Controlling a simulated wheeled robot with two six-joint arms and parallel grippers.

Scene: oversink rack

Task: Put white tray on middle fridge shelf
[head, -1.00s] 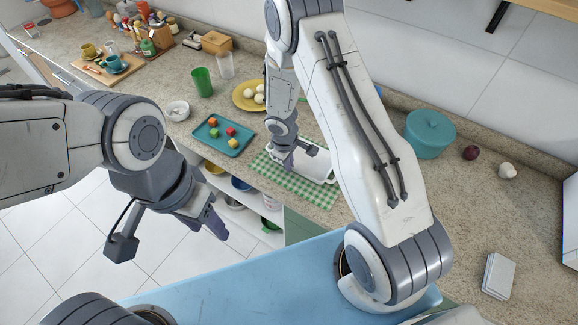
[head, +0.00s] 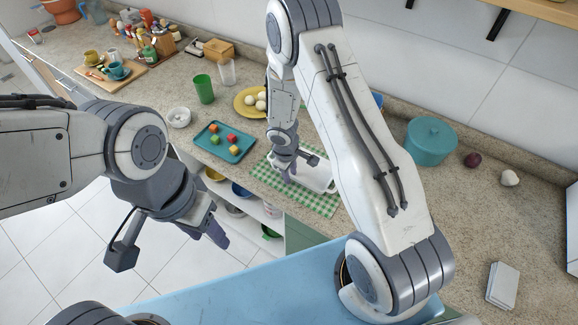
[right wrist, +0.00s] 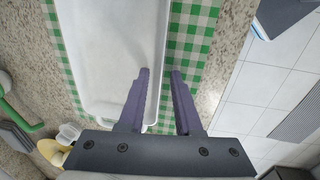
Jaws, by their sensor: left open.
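The white tray (head: 318,178) lies on a green checkered cloth (head: 316,203) on the counter, partly hidden by my right arm in the head view. It also shows in the right wrist view (right wrist: 105,50) and looks empty there. My right gripper (right wrist: 161,72) is open at the tray's long edge, with one finger over the tray's inside and the other over the cloth outside the rim. In the head view the right gripper (head: 290,173) is low over the tray. My left gripper (head: 218,236) is open and empty, in front of the counter. No fridge shelf is visible.
A teal tray (head: 226,141) with several coloured cubes lies left of the cloth. A yellow plate (head: 244,101), green cup (head: 203,89) and white bowl (head: 179,117) stand farther back. A teal pot (head: 430,141) is to the right. Shelves with bowls are below the counter.

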